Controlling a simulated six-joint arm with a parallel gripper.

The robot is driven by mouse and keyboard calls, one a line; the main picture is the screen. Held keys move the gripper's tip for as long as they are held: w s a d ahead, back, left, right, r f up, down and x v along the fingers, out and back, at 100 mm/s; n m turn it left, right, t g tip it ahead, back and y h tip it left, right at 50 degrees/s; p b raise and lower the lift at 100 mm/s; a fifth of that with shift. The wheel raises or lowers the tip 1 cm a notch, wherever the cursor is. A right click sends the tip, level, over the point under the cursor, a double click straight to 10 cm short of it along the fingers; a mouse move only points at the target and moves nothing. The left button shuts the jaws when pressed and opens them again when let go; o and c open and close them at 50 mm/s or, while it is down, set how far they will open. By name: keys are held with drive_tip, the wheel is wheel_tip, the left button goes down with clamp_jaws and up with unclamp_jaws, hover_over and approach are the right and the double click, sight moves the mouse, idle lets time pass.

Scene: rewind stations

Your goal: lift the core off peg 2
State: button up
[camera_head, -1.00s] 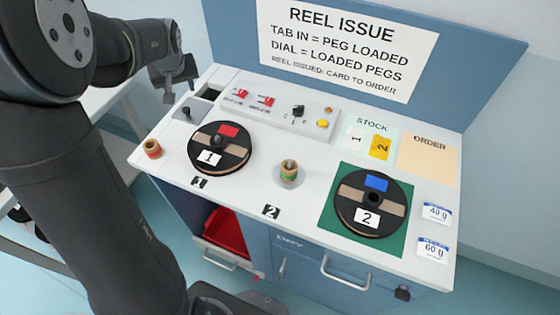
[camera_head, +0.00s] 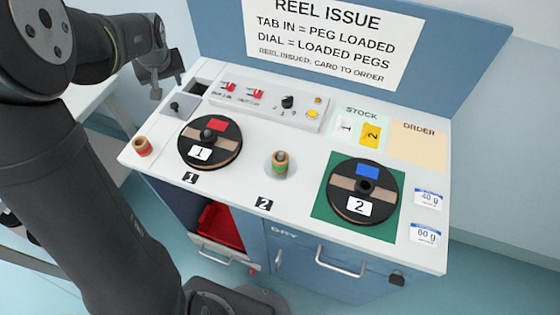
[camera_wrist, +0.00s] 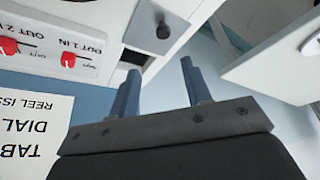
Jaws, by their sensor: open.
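My gripper (camera_head: 165,88) is at the bench's back left corner in the head view, well away from the core. In the wrist view my gripper (camera_wrist: 158,85) has its two fingers apart with nothing between them. The core is not in the wrist view.
Reel 1 (camera_head: 210,141) sits left of the core, and reel 2 (camera_head: 366,191) lies on a green mat (camera_head: 322,209) to its right. Another core (camera_head: 142,147) stands at the left edge. A switch panel (camera_head: 265,104) is behind. Bench space around peg 2 is clear.

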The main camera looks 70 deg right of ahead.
drive_tip(key=o, duration=0.5)
wheel_tip(320, 180, up, 5)
drive_tip(key=m+g+y, duration=0.3)
drive_tip(key=m, duration=0.9)
hover_over(281, 153)
drive_tip(key=f, duration=1.1)
drive_tip(key=shift+w+a+f, duration=0.1)
drive_tip(key=shift+w+f, duration=0.05)
drive_tip(key=shift+w, duration=0.05)
drive_tip(key=shift+s+f, duration=0.15)
drive_tip(key=shift+f, duration=2.55)
